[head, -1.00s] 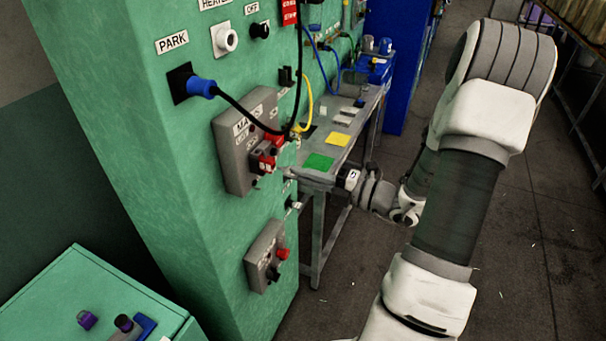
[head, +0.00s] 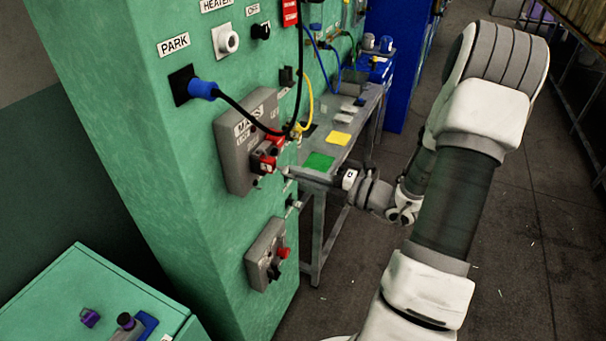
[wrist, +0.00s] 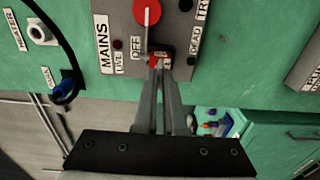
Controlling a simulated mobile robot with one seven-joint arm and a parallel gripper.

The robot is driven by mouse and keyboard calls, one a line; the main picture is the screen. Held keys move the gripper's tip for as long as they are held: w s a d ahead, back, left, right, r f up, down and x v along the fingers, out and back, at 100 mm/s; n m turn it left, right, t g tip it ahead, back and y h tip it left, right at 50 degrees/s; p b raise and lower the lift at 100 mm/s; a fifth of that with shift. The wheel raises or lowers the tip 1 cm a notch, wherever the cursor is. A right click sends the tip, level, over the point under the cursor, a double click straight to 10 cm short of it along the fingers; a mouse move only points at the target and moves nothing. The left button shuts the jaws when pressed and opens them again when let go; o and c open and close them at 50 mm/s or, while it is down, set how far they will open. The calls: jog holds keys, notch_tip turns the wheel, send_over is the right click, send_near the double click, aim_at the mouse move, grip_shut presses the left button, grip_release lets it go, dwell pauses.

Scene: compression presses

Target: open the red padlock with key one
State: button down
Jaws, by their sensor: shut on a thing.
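The red padlock (head: 263,162) hangs on the grey MAINS switch box (head: 232,160), below its red rotary handle. In the wrist view the padlock (wrist: 155,52) is just beyond my fingertips, partly hidden by them. My gripper (head: 287,172) points at the padlock from the right. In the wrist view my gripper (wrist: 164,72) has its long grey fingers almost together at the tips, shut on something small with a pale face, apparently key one. The key is too small and covered to make out clearly. I cannot tell whether it is in the padlock.
A black cable (head: 243,112) runs from the blue PARK plug (head: 203,89) past the MAINS box. A lower grey box (head: 265,255) juts from the green cabinet. A metal table (head: 344,155) with coloured mats stands behind my gripper. A green cabinet (head: 75,290) is at lower left.

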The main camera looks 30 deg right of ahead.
jog(key=shift+x, duration=1.05)
jog(key=c, duration=0.9)
grip_release()
jog(key=b+v, duration=0.2)
jog(key=v, duration=1.5)
jog(key=shift+s+d, duration=0.15)
jog(key=shift+d, duration=0.05)
jog(key=shift+a, duration=0.1)
